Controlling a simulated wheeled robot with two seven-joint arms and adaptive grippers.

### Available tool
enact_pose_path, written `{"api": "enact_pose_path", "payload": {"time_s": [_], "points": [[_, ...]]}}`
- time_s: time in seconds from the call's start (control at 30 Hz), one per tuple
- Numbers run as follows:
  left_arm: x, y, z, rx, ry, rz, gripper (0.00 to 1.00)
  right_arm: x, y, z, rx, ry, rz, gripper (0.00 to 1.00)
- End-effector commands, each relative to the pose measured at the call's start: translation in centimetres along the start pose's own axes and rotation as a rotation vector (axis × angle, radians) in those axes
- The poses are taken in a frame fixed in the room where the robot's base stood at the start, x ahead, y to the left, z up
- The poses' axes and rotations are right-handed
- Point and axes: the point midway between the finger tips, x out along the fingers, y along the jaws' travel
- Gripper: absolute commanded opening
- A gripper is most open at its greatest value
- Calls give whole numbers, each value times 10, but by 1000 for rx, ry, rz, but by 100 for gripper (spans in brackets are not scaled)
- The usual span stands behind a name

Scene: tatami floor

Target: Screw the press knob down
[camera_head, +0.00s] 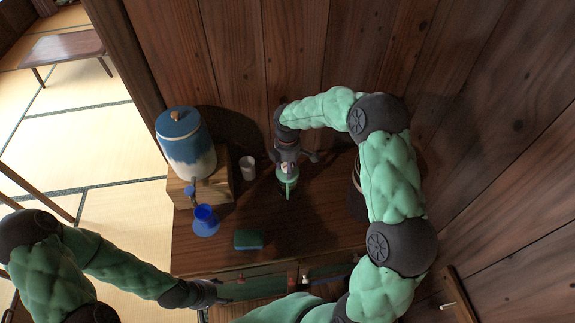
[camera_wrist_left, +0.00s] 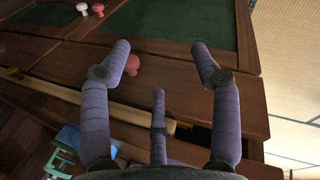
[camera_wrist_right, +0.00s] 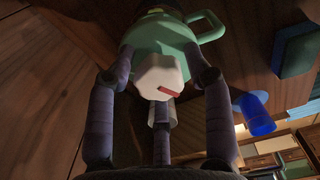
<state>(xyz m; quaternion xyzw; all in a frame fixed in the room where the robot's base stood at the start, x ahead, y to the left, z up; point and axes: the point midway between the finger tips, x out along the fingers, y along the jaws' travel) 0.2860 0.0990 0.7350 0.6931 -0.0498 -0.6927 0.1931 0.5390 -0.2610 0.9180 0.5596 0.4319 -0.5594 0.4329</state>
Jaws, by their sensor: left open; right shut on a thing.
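The press knob (camera_wrist_right: 158,75) is a white faceted block with a red mark on its face, in the right wrist view. It sits against a mint green press body (camera_wrist_right: 160,36) with a looped handle (camera_wrist_right: 207,25). In the head view the green body (camera_head: 287,182) stands on the wooden cabinet, mostly under my right gripper (camera_head: 287,162). My right gripper is shut on the knob, with fingers on both sides of it. My left gripper (camera_wrist_left: 160,52) is open and empty beside the cabinet's drawer fronts, low in the head view (camera_head: 222,290).
A blue and white dispenser (camera_head: 187,145) stands on a wooden block (camera_head: 218,183) at the cabinet's left. Near it are a white cup (camera_head: 247,168), a blue flask (camera_head: 205,220) and a dark green block (camera_head: 248,239). The plank wall rises behind.

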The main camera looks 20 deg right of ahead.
Motion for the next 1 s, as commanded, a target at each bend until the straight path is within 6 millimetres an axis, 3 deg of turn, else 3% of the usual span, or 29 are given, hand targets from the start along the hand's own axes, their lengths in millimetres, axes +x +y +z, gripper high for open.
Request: {"api": "enact_pose_path", "payload": {"time_s": [0.1,0.8,1.0], "points": [[0,0,0,0,0,0,63,4,-1,0,-2,0,-1,24],[1,0,0,0,0,0,63,11,-2,-1,0,1,-5,24],[7,-2,0,0,0,0,63,13,-3,-1,163,0,-7,24]]}}
